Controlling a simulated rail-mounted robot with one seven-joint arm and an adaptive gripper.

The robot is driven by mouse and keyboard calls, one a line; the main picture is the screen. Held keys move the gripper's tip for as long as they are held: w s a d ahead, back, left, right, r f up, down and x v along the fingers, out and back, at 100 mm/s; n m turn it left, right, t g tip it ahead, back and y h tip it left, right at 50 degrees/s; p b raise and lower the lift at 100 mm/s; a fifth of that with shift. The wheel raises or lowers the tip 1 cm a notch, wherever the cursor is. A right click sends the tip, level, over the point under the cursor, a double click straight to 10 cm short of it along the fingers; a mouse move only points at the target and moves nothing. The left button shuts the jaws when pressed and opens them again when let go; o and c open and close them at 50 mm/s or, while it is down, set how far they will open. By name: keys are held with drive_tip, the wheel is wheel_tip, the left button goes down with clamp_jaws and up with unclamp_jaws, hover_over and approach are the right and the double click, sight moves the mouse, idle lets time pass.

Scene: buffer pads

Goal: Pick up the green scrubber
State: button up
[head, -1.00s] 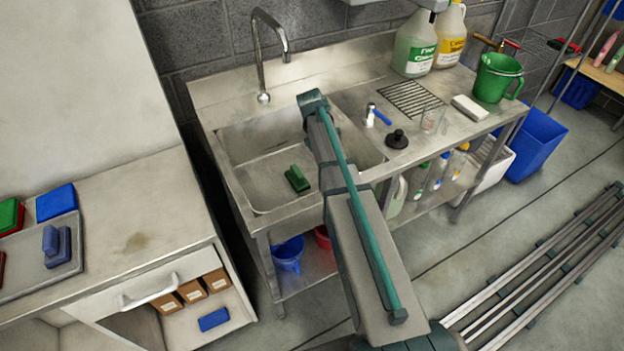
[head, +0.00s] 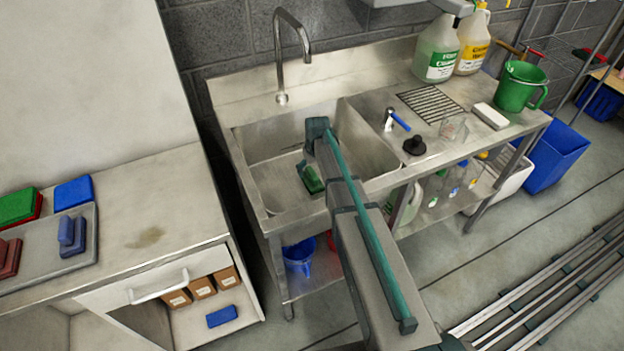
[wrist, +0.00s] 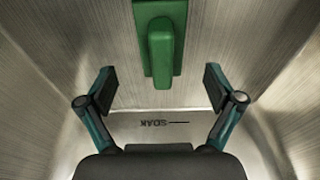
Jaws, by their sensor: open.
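The green scrubber (head: 313,180) lies on the floor of the steel sink basin (head: 262,190). In the wrist view the scrubber (wrist: 160,45) is a flat green block with a raised grip, at the top middle. My gripper (wrist: 159,74) is open, its two fingers spread on either side below the scrubber's near end. Nothing is between the fingertips except the end of the scrubber's outline above. In the head view my arm reaches over the basin and mostly hides the gripper.
The basin walls stand close around my gripper. A tap (head: 281,60) rises behind the basin. On the drainboard to the right are a black plunger-like piece (head: 414,146), a white block (head: 491,116) and a green bucket (head: 520,86). Blue and green pads lie on the left counter (head: 165,200).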

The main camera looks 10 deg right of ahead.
sight(312, 172)
drive_tip(key=shift+w+a+f+p, duration=0.15)
drive_tip(key=shift+f+p, duration=0.3)
drive_tip(key=shift+f, duration=0.8)
drive_tip(key=shift+w+a+f+p, duration=0.15)
drive_tip(key=shift+f+p, duration=0.3)
drive_tip(key=shift+f, duration=0.8)
drive_tip(key=shift+d, duration=0.1)
drive_tip(key=c, duration=1.5)
drive_tip(key=shift+o, duration=0.2)
drive_tip(key=shift+r, duration=0.15)
drive_tip(key=shift+r+b, duration=0.95)
drive_tip(key=shift+r, duration=0.35)
drive_tip(key=s+r, duration=0.2)
drive_tip(key=s+r+b, duration=0.1)
drive_tip(key=s+r, duration=0.2)
drive_tip(key=shift+d+r+b, duration=0.15)
drive_tip(key=shift+r+b, duration=0.1)
drive_tip(key=shift+b, duration=0.05)
drive_tip(key=s+r+b, duration=0.2)
drive_tip(key=s+r, duration=0.2)
drive_tip(key=s, duration=0.5)
drive_tip(key=shift+d+r, duration=0.35)
drive_tip(key=shift+d, duration=0.05)
